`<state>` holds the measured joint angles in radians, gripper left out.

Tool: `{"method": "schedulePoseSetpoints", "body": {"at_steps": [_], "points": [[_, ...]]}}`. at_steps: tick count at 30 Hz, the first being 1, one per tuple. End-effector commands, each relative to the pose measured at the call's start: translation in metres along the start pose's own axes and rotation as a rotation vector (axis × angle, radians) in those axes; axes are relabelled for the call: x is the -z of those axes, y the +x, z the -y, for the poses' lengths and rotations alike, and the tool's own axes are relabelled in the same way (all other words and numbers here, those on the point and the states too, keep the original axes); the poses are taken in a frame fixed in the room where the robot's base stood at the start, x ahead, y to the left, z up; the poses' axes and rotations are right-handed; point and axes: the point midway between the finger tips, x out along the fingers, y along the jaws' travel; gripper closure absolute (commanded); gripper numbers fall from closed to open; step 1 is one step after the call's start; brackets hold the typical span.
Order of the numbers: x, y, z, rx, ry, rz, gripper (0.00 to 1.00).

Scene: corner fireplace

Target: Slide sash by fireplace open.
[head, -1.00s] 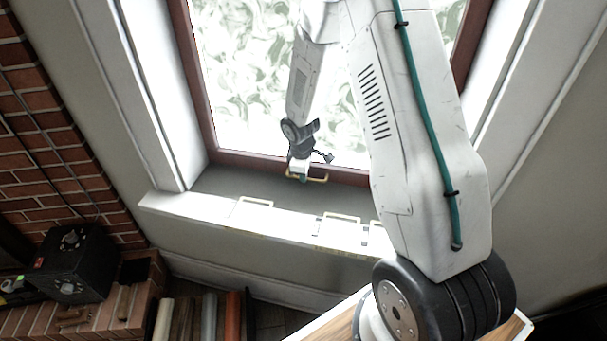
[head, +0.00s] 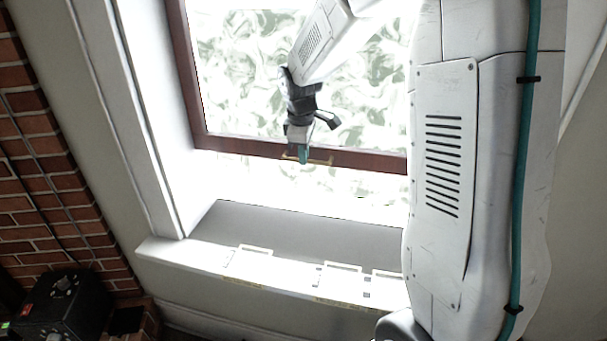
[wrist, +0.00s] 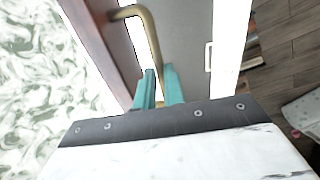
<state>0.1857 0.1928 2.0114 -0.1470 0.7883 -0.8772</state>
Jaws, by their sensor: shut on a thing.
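The window sash (head: 240,146) by the brick fireplace has a dark red-brown frame around patterned glass. Its bottom rail stands above the sill, with a bright gap below it. A brass handle (head: 321,161) sits on the bottom rail. My gripper (head: 304,156) is shut on this handle, with its teal fingers at the rail. In the wrist view the curved brass handle (wrist: 150,40) runs down to the teal fingertips (wrist: 158,80). The fingers partly hide the handle. My arm covers the right part of the sash in the head view.
The window sill (head: 270,220) below is bare on top, with several pale rectangular outlines along its front edge. A brick wall (head: 40,150) and a black box (head: 65,305) are at the left. A white window jamb (head: 150,130) borders the sash.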

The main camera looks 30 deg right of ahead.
Motion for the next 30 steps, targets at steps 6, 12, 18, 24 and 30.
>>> {"method": "schedulePoseSetpoints", "body": {"at_steps": [6, 12, 18, 24, 30], "points": [[0.0, -0.021, -0.004, -0.002, 0.0, -0.001, 1.0], [0.0, -0.024, -0.005, -0.002, 0.0, -0.001, 1.0], [0.0, -0.024, -0.005, -0.002, 0.0, -0.001, 1.0], [0.0, -0.023, -0.005, -0.001, 0.0, 0.0, 0.68], [0.0, -0.024, -0.005, -0.001, 0.0, 0.0, 0.68]]}}
